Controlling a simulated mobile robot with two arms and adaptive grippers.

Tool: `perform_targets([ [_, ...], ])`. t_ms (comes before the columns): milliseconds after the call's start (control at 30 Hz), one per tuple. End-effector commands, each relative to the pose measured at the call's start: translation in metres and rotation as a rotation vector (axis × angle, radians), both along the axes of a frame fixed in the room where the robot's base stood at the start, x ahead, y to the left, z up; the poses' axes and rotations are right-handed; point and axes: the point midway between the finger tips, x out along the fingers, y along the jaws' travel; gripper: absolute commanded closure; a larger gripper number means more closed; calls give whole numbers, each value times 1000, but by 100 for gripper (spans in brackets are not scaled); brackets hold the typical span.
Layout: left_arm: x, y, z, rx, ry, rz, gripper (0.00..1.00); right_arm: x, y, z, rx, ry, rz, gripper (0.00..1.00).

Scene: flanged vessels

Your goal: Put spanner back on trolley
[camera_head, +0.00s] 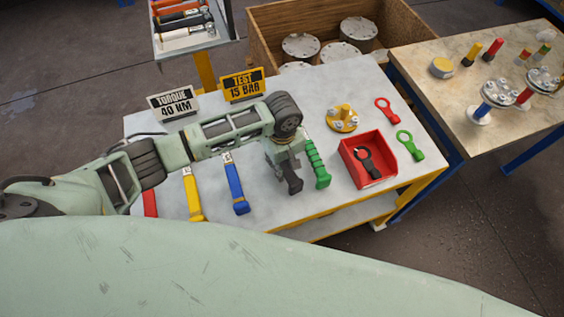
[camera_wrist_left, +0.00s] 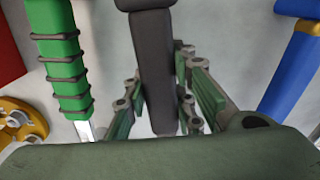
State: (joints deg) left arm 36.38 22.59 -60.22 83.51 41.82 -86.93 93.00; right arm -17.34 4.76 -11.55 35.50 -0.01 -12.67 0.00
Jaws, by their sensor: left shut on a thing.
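My left gripper (camera_head: 284,163) is over the light-topped trolley (camera_head: 265,215) between the blue and green handles. It is shut on a black-handled spanner (camera_head: 292,184). In the left wrist view the black handle (camera_wrist_left: 152,70) runs between the finger pads of the gripper (camera_wrist_left: 160,110). The spanner's head is hidden by the gripper and arm. I cannot tell whether the spanner touches the trolley top. My right gripper is not in view.
A green-handled tool (camera_head: 317,165) lies close to the right of the gripper, and a blue-handled one (camera_head: 236,190) to its left. Yellow-handled tool (camera_head: 193,195), red tray (camera_head: 350,175), yellow flanged part (camera_head: 342,119) and two signs (camera_head: 173,103) occupy the trolley. A tan table (camera_head: 440,105) adjoins.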

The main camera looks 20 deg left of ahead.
Motion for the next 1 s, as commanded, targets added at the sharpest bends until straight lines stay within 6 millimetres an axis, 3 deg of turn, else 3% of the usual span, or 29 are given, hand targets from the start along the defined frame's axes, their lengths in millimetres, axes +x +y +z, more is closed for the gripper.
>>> perform_targets([
  [400,0,-1,-8,-2,-1,1,100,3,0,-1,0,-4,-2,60],
  [433,1,0,-8,-1,-1,1,74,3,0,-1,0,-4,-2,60],
  [667,0,0,-8,-1,-1,0,54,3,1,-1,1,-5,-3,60],
  [867,0,0,-8,0,0,0,54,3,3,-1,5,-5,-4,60],
  [1000,-1,0,-9,1,2,0,43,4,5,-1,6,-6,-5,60],
])
